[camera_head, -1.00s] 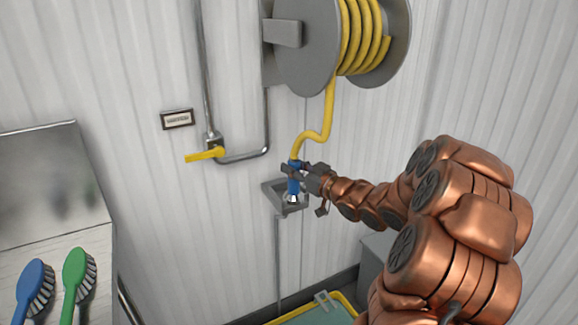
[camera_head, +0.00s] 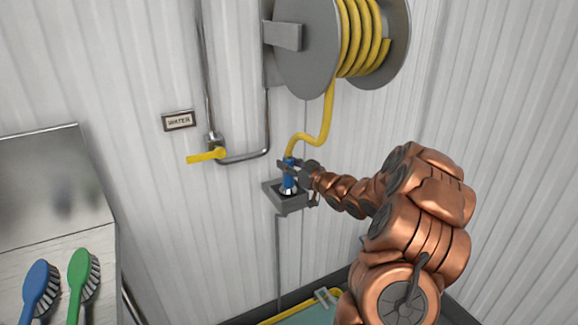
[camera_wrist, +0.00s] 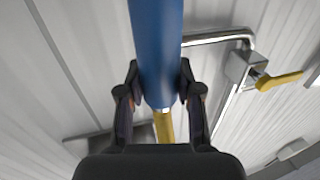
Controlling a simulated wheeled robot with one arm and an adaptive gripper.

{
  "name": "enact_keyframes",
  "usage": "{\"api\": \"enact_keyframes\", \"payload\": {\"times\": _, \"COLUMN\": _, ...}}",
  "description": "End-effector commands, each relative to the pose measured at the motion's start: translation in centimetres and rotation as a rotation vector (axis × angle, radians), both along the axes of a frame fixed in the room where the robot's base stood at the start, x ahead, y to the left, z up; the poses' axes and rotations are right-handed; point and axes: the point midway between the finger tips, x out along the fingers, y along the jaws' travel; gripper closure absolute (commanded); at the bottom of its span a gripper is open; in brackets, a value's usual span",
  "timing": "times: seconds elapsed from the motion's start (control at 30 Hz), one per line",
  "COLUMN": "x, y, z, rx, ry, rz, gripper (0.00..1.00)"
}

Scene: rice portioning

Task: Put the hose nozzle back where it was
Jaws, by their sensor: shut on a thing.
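The hose nozzle (camera_head: 289,180) is blue with a metal tip and hangs upright from the yellow hose (camera_head: 318,138). In the wrist view the blue nozzle (camera_wrist: 157,50) runs between the two dark fingers. My gripper (camera_head: 290,167) is shut around it from the right. The grey wall holder (camera_head: 287,206) is a small square bracket. The metal tip is over the holder's opening and looks at about the level of its rim. I cannot tell how deep it sits. My gripper also shows in the wrist view (camera_wrist: 156,88).
A grey hose reel (camera_head: 307,50) is on the wall above. A yellow-handled water valve (camera_head: 207,155) with metal pipes is to the left. A blue brush (camera_head: 38,288) and a green brush (camera_head: 80,272) are at lower left. A yellow-edged bin (camera_head: 300,312) is below.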

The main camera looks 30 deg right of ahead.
Motion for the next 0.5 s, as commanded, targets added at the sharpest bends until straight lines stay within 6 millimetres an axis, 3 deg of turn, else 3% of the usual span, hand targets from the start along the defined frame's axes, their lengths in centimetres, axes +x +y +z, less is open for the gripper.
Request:
{"api": "enact_keyframes", "payload": {"times": 0.1, "x": -0.01, "y": -0.02, "z": -0.89, "rx": 0.002, "ry": -0.001, "rz": -0.001, "gripper": 1.0}}
{"api": "enact_keyframes", "payload": {"times": 0.47, "x": -0.02, "y": -0.04, "z": -1.22, "rx": 0.0, "ry": -0.001, "rz": -0.001, "gripper": 1.0}}
{"api": "enact_keyframes", "payload": {"times": 0.5, "x": -0.03, "y": -0.02, "z": -1.23, "rx": 0.0, "ry": -0.001, "rz": -0.001, "gripper": 0.64}}
